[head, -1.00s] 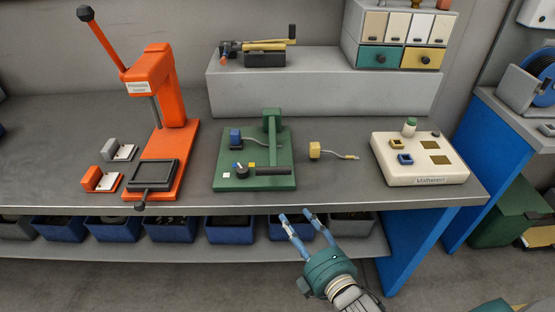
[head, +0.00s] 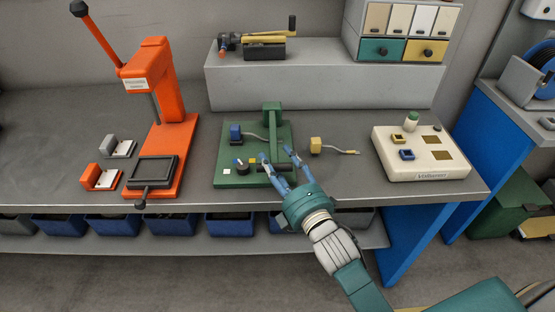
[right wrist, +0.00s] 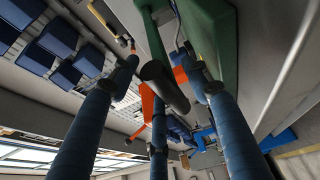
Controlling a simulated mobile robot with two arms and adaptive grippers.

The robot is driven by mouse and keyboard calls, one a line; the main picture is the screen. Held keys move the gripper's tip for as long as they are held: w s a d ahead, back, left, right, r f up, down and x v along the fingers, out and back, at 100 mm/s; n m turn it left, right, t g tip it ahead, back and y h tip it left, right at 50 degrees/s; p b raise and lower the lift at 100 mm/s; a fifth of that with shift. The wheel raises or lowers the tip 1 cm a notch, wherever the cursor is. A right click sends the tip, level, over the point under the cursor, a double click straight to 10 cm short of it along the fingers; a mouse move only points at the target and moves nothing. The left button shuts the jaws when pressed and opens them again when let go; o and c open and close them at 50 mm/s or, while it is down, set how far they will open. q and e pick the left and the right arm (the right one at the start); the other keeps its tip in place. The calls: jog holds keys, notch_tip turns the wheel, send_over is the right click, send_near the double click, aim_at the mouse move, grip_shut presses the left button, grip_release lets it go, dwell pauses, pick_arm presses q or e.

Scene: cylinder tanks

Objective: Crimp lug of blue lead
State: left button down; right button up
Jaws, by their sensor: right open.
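The green crimping press (head: 228,180) stands on the bench with its tall green lever (head: 271,122) upright. The blue lead (head: 236,132) sits at its back left; its block shows, and its grey wire runs right toward the lever, where its lug end is hidden. My right gripper (head: 277,156) is open at the press's front right, its blue fingers around a dark handle bar (head: 262,168). In the right wrist view the dark bar (right wrist: 165,87) lies between the spread fingers, and I see no grip on it. My left gripper is out of view.
A yellow lead (head: 316,145) lies right of the press. A white box with a green button (head: 425,160) stands further right. An orange press (head: 175,150) stands left, beside small orange and grey blocks. A grey raised shelf (head: 320,82) is behind.

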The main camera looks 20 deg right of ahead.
jog(key=shift+w, duration=0.25)
